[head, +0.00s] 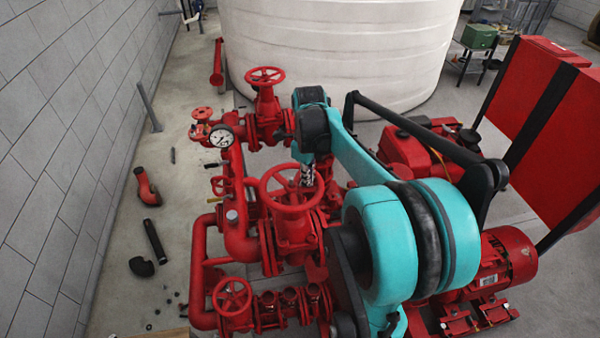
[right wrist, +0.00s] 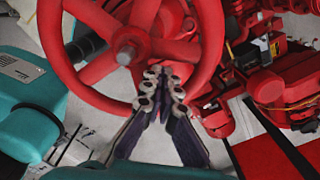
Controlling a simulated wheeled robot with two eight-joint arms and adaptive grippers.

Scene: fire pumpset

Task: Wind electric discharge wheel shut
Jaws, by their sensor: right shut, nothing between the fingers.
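A large red handwheel (head: 291,205) sits on a red valve in the middle of the head view. My right gripper (head: 308,175) hangs at its far right side, partly hidden by my turquoise arm. In the right wrist view a red spoked handwheel (right wrist: 88,82) fills the upper left, with a grey hub nut. There the right gripper (right wrist: 163,76) has its fingertips together, in front of the wheel inside the rim, close to a spoke. Nothing is between them; I cannot tell whether they touch the spoke. My left gripper is not in view. No label tells which wheel is the electric discharge one.
Other red handwheels stand at the back (head: 264,75), left (head: 201,113) and lower left (head: 232,297). A pressure gauge (head: 221,137) is near the left one. Red pipes surround the valves. A white tank (head: 340,45) stands behind. Loose pipe pieces (head: 147,187) lie on the floor at left.

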